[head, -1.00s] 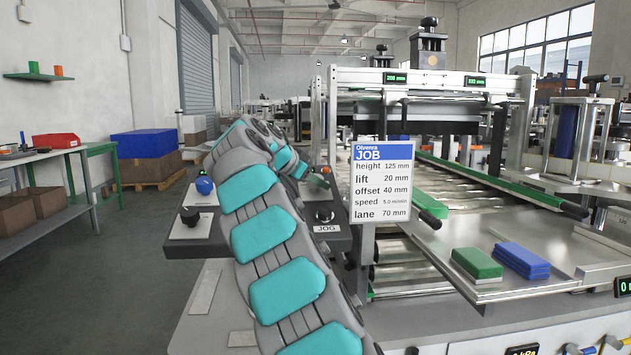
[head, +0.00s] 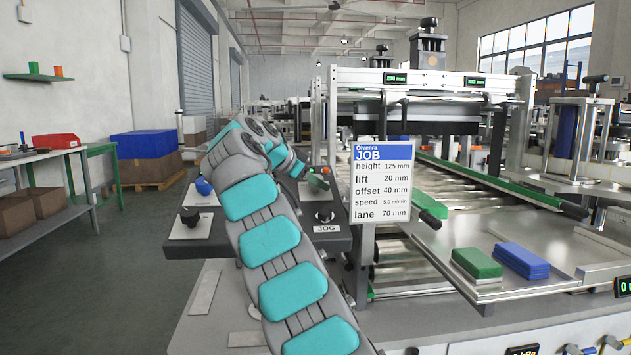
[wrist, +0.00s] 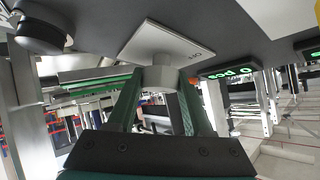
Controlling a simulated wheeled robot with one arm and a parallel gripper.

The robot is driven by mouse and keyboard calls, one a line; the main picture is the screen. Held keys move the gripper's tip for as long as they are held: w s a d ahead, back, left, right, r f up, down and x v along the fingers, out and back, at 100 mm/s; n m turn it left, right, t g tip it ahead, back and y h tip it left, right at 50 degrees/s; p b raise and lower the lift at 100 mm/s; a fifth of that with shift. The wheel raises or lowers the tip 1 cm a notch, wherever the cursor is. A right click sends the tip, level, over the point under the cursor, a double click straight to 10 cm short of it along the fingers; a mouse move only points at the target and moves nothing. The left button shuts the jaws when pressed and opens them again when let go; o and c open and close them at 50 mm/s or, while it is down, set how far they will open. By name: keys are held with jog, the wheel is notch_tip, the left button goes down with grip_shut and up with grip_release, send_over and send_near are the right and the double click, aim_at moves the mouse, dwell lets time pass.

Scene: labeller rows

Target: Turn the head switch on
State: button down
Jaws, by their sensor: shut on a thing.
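In the wrist view, my gripper (wrist: 160,100) has its two green fingers closed on a pale grey switch knob (wrist: 158,77).
The panel also carries a blue knob (head: 203,186), a black knob (head: 190,217) and a JOG knob (head: 324,215). A job card (head: 381,182) stands right of my arm. A green "0 pcs" display (wrist: 240,72) is near the held knob.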

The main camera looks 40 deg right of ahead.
jog(key=shift+c, duration=1.5)
grip_release()
jog(key=v, duration=0.6)
jog(key=shift+a+r, duration=0.1)
jog(key=shift+a, duration=0.15)
jog(key=shift+s+a+r, duration=0.15)
jog(key=shift+a+r, duration=0.1)
jog(key=shift+a, duration=0.25)
